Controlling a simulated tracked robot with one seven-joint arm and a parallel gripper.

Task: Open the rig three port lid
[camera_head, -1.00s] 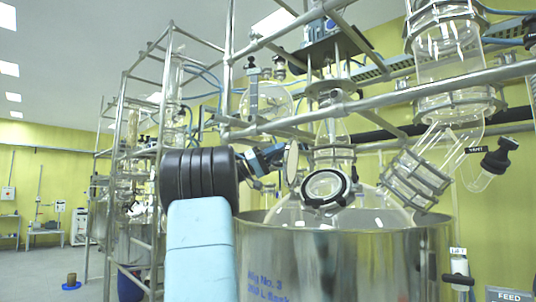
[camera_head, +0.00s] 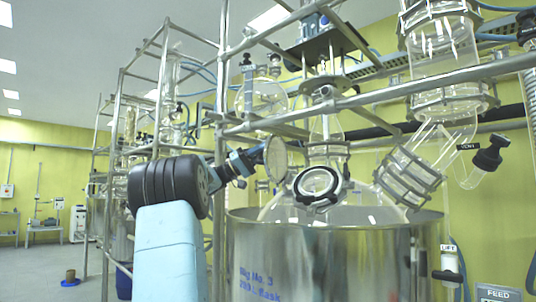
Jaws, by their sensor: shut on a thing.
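The rig three flask (camera_head: 340,214) is clear glass and sits in a steel vessel (camera_head: 330,262) with blue "Rig No. 3" lettering. Its port (camera_head: 318,186) is a black-rimmed round opening on the front of the glass, facing me. The port lid (camera_head: 276,158) is a pale round disc, tilted up and standing apart from the port's face, to its upper left. My gripper (camera_head: 258,156) is at the lid's left side, shut on the lid. The fingertips and the exact grip are too small to see clearly.
Steel frame bars (camera_head: 385,96) cross above the flask. A glass condenser (camera_head: 440,60) and a vent valve (camera_head: 487,153) stand to the right. Another framed rig (camera_head: 130,130) is behind on the left. The floor at far left is mostly open, with a small brown pot (camera_head: 71,278).

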